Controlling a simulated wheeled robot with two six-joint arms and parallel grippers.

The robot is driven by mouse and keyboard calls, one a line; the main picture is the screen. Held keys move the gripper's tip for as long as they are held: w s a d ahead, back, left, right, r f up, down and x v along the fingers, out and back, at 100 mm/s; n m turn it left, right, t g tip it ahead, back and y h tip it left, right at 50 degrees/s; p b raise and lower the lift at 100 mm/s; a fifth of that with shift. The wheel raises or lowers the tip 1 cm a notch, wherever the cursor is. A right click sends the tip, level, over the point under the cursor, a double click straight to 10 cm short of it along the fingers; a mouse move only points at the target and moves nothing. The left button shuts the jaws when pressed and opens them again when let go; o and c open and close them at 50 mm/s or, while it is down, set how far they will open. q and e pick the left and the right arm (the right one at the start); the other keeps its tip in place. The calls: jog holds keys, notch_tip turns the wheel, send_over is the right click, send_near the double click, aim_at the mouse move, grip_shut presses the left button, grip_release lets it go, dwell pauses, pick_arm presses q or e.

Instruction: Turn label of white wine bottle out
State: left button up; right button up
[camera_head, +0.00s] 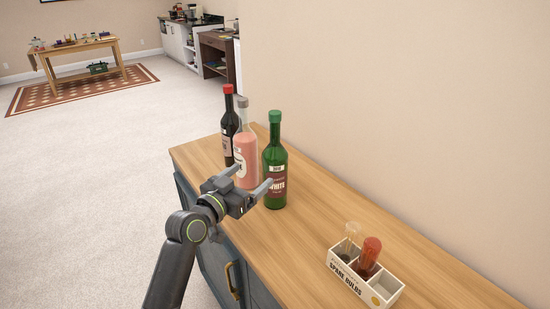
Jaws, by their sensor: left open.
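The white wine bottle (274,158) is green with a green cap and stands upright on the wooden cabinet top. Its dark red label with the word WHITE shows toward the camera. My left gripper (251,181) comes in from the left, its jaws open. One fingertip reaches in front of the green bottle's lower left side, and the other is in front of the pink bottle. Nothing is between the fingers that I can make out, and I cannot tell whether they touch a bottle. My right gripper is not in view.
A pink bottle (245,150) and a dark bottle with a red cap (229,122) stand close behind to the left. A SPARE BULBS box (348,279) with bulbs sits at the front right. The wooden top (298,236) between is clear; a wall runs along the right.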

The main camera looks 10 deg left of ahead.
aim_at(267, 164)
pick_arm(q)
jog(key=b+x, duration=0.3)
jog(key=x, duration=0.7)
jog(key=shift+f, duration=0.2)
jog(key=shift+b+x, duration=0.65)
jog(key=shift+x, duration=0.35)
jog(key=shift+r, duration=0.15)
